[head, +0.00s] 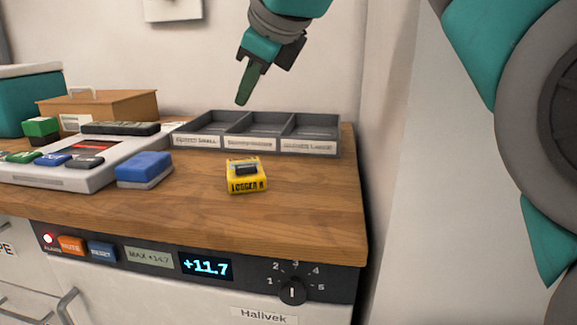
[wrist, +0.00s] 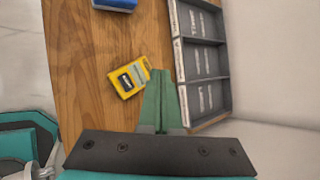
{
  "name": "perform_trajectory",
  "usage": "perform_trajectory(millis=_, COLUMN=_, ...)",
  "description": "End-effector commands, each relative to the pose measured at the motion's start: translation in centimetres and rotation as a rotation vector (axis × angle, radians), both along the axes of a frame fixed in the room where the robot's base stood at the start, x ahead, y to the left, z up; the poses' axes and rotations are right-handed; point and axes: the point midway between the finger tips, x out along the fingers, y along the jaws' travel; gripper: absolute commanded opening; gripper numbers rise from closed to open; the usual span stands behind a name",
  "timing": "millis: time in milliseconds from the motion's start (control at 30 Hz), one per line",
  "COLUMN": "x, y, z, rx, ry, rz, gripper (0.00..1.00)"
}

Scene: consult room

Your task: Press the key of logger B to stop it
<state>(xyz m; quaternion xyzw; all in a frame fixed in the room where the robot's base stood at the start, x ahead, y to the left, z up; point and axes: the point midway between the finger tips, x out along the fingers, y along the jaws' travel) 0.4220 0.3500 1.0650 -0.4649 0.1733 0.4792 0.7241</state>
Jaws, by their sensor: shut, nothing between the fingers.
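A small yellow logger (head: 246,181) lies on the wooden top. Its front label reads "LOGGER" and a last letter that is hard to make out. A dark key or window shows on its top face. It also shows in the wrist view (wrist: 129,77), left of my fingertips. My gripper (head: 242,101) is shut and empty, with green fingers pointing down. It is in the air above the grey divided tray, higher than the logger and apart from it. In the wrist view the gripper's fingertips (wrist: 158,72) appear close beside the logger's right edge.
A grey tray (head: 180,138) with three labelled compartments stands behind the logger. A blue block (head: 144,166) and a pale device (head: 100,174) with coloured buttons lie to the left. A wooden box (head: 135,103) is farther back. The cabinet front has a display (head: 206,268) and a dial (head: 292,291).

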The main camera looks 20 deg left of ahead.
Motion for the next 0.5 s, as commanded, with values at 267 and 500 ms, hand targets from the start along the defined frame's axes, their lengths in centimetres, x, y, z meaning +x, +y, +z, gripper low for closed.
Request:
perform_trajectory(millis=267, x=-0.1, y=0.1, z=-3.0, rx=0.0, ry=0.001, rz=0.002, gripper=0.0)
perform_trajectory(millis=500, x=-0.2, y=0.0, z=-6.2, rx=0.001, ry=0.0, rz=0.003, gripper=0.0)
